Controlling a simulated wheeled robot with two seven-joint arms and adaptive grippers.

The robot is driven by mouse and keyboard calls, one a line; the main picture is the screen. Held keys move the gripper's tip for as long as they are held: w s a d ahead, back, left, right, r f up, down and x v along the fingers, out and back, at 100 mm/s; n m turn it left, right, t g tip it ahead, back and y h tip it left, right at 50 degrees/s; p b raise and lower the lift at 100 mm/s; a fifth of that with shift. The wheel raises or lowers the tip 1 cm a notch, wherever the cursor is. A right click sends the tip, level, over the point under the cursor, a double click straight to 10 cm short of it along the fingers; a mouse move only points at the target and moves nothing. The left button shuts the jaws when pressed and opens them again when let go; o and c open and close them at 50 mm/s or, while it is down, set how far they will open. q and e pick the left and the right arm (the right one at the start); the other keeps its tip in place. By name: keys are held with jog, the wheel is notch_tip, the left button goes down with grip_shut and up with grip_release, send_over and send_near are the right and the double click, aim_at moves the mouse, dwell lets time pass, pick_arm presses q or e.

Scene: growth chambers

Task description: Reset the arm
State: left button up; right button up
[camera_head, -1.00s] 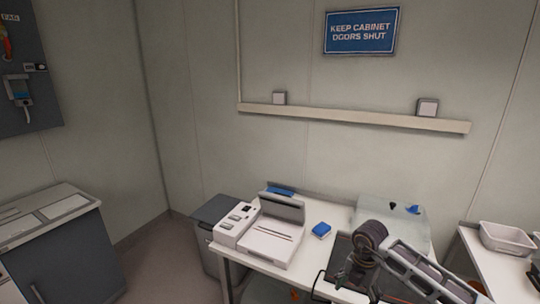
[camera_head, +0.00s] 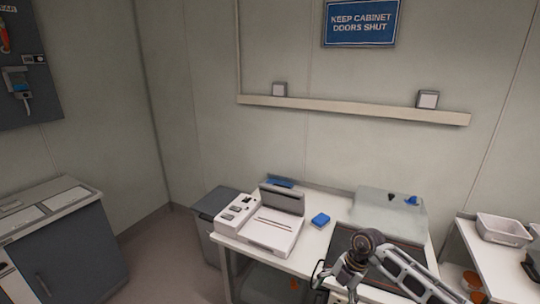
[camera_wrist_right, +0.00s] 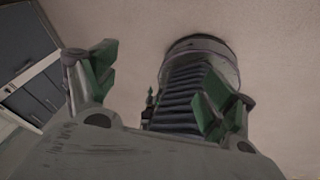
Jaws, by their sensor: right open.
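My right arm (camera_head: 400,272) comes in from the lower right in the head view and reaches over the front of the white table (camera_head: 312,262). It is bent at a dark round joint. In the right wrist view, my right gripper (camera_wrist_right: 158,78) is open, its two green-padded fingers spread wide with nothing between the pads. A ribbed dark column with a round rim shows behind the fingers, apparently part of my own body. My left arm and gripper are not in view.
A white tray (camera_head: 503,230) sits on the right bench. Floor at left is clear.

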jog(key=w+a+f+m+t+y, duration=0.4)
jog(key=a+f+m+t+y, duration=0.15)
jog(key=a+f+y, duration=0.3)
jog(key=s+d+f+m+t+h, duration=0.2)
jog(key=d+f+m+h, duration=0.15)
jog(key=f, duration=0.45)
jog(key=s+d+f+m+t+h, duration=0.25)
jog(key=d+f+m, duration=0.25)
jog(key=f, duration=0.3)
jog(key=s+d+f+m+t+h, duration=0.2)
jog(key=s+d+f+m, duration=0.15)
jog(key=f, duration=0.45)
jog(key=s+d+f+m+g+h, duration=0.1)
jog(key=s+f, duration=0.6)
jog(key=s, duration=0.7)
jog(key=s+d+f+m+g+h, duration=0.2)
jog(key=s+f+g, duration=0.3)
jog(key=s, duration=0.9)
jog(key=s+d+f+m+g+h, duration=0.2)
jog(key=s+f+m+g, duration=0.2)
jog(key=s+f, duration=0.5)
jog(key=s, duration=0.4)
jog(key=shift+s+f, duration=0.2)
jog(key=shift+s, duration=0.2)
